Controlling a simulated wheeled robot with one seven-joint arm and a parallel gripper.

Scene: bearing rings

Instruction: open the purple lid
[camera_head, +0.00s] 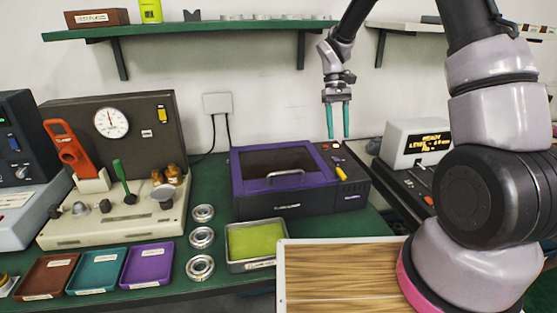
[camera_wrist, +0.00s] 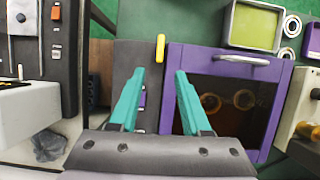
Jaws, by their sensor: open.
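The purple lid (camera_head: 250,183) is shut on a dark box (camera_head: 357,194) on the green bench. It has a dark window and a silver handle (camera_head: 285,181) near its front edge. In the wrist view the lid (camera_wrist: 264,127) and its handle (camera_wrist: 241,59) show to the right of my fingers. My gripper (camera_head: 338,138) is open and empty, with two teal fingers pointing down. It is above the right rear part of the box, apart from the handle. The gripper also shows in the wrist view (camera_wrist: 155,78).
Several bearing rings (camera_head: 201,238) and a tray with a green pad (camera_head: 256,243) lie left and in front of the box. A gauge stand (camera_head: 111,122) is at left. A display unit (camera_head: 418,143) stands at right. A wooden board (camera_head: 340,270) is in front. A shelf (camera_head: 190,29) runs above.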

